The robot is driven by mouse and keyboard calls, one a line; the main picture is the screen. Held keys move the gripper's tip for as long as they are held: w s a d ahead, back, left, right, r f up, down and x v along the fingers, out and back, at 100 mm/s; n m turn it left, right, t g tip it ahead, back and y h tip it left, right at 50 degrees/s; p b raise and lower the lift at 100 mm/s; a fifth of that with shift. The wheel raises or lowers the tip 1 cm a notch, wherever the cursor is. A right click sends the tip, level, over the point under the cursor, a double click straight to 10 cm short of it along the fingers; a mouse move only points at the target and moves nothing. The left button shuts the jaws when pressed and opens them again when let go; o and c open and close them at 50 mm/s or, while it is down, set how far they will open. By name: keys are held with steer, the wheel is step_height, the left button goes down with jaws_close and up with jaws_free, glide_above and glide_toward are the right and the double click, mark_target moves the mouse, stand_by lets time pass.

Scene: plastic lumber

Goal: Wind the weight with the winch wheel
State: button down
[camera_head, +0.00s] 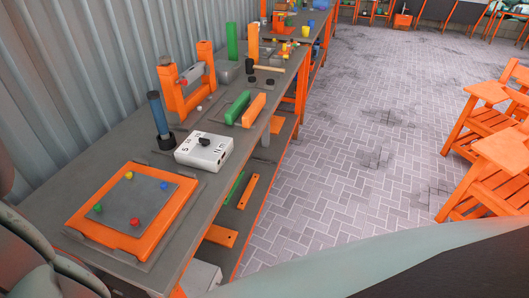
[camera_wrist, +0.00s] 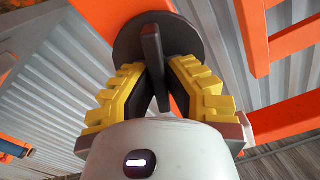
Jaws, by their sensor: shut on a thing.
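In the wrist view a round dark wheel (camera_wrist: 128,42) stands against orange framework, with a thin dark bar across its face (camera_wrist: 152,50). My gripper (camera_wrist: 156,82), with yellow ridged fingers, is shut on that bar, one finger on each side. The fingertips are close to the wheel's face. I cannot make out the weight or a rope in either view. My gripper does not show in the head view. An orange frame with a grey roller (camera_head: 192,73) stands on the bench there; I cannot tell whether it carries this wheel.
The grey bench (camera_head: 135,128) runs along a corrugated wall. It holds an orange-rimmed board (camera_head: 163,228), a white box with a knob (camera_head: 205,149), a blue cylinder (camera_head: 157,112) and green and orange blocks. Orange chairs (camera_head: 490,150) stand at right; the paved floor between is clear.

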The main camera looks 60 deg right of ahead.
steer(key=shift+f, duration=0.15)
steer(key=shift+w+b, duration=0.1)
steer(key=shift+b, duration=0.55)
steer(key=shift+d+m+b, duration=0.1)
steer(key=shift+m+b, duration=0.3)
steer(key=shift+m, duration=0.1)
steer(key=c, duration=1)
jaws_free()
steer(key=shift+w, duration=0.1)
steer(key=shift+r+p, duration=0.3)
steer(key=shift+p, duration=0.25)
